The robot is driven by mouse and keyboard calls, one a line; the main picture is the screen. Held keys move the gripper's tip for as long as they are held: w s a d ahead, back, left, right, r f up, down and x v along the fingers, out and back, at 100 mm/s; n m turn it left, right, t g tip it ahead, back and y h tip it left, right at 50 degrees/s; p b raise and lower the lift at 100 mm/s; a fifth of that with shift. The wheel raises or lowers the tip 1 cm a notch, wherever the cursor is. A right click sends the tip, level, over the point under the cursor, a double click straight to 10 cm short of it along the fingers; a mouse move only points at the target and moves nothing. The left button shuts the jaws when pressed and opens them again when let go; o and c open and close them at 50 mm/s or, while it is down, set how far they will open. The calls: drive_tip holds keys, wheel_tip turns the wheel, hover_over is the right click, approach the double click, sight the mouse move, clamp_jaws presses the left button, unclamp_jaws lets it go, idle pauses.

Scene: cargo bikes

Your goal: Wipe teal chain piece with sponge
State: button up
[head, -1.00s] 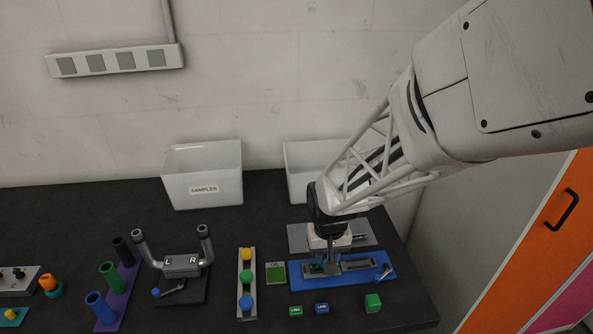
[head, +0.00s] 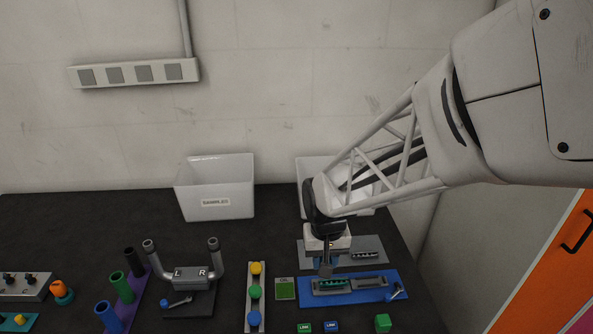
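The teal chain piece (head: 335,285) lies in a grey holder on the blue board (head: 381,280), left of the board's middle. My gripper (head: 325,272) points down just behind and above the chain piece, at the board's back edge. Its fingers are small and dark here, so I cannot tell whether they are open or shut, or whether they hold anything.
A grey plate (head: 375,246) with a dark chain piece lies behind the blue board. A green pad (head: 285,289), a strip with coloured knobs (head: 255,292) and a handlebar (head: 184,278) stand left. Green (head: 304,327) and blue (head: 331,326) link blocks sit in front. White bins (head: 215,188) stand behind.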

drive_tip(key=shift+r, duration=1.3)
drive_tip(key=shift+s, duration=0.15)
